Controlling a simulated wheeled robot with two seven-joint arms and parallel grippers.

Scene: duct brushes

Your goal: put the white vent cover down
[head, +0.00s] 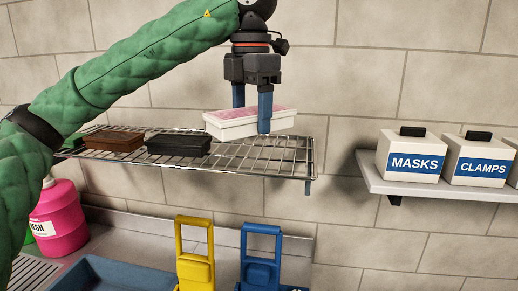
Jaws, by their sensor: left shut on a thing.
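The white vent cover (230,128) is a shallow white rectangular piece with a pinkish top. My left gripper (252,115) points down and is shut on it, one blue finger on the far side and one on the near side. The cover is at the right part of the wire rack (286,168), roughly level. I cannot tell whether its underside touches the wires. My right gripper is not in view.
On the rack, a black piece (178,144), a brown piece (113,140) and a green piece (73,141) sit left of the cover. A wall shelf (400,188) at right bears MASKS (411,142) and CLAMPS (481,149) boxes. Yellow (195,268) and blue (261,272) items stand below.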

